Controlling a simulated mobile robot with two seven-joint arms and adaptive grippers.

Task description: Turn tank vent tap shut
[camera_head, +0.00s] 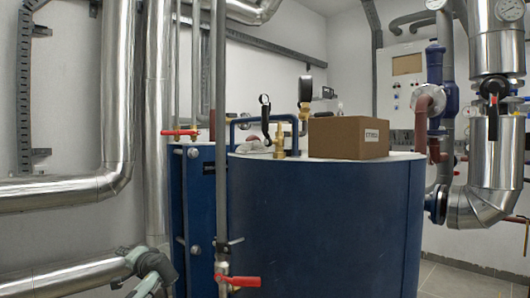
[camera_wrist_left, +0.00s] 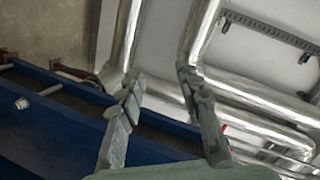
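The blue tank (camera_head: 325,220) is a large upright cylinder with a pale top in the head view. On its top stands a brass tap with a black handle (camera_head: 279,138); I cannot tell whether this is the vent tap. A red-handled tap (camera_head: 238,281) sits on a vertical pipe in front of the tank's left side. Another red handle (camera_head: 180,133) is higher up at the left. My left gripper (camera_head: 150,264) is low at the left edge, apart from these taps. The left wrist view shows its two fingers (camera_wrist_left: 160,84) spread, with nothing between them. My right gripper is not in view.
Silver insulated pipes (camera_head: 116,90) run along the left, with more (camera_head: 492,165) at the right. A blue frame (camera_wrist_left: 75,130) lies beside the left fingers in the wrist view.

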